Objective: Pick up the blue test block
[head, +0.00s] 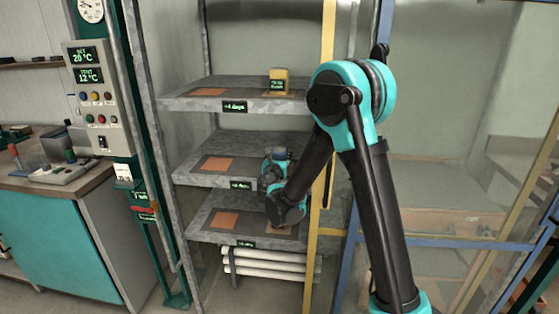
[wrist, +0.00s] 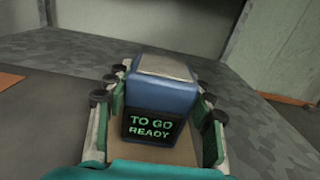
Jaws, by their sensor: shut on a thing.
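The blue test block (wrist: 165,88) sits between the fingers of my gripper (wrist: 160,125) in the wrist view. Its dark front display reads "TO GO READY" and its top is pale grey. My gripper is shut on the block, with a finger along each side. In the head view my gripper (head: 277,170) reaches into the middle shelf, and only a small bluish part of the block (head: 280,154) shows above it. A tan patch (wrist: 150,152) lies under the block. I cannot tell whether the block still touches the shelf.
The grey rack has a top shelf (head: 208,104) with a yellow block (head: 279,80), a middle shelf (head: 190,176) and a lower shelf (head: 205,234). A yellow post (head: 326,60) stands close beside my arm. A control panel (head: 98,105) is at left.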

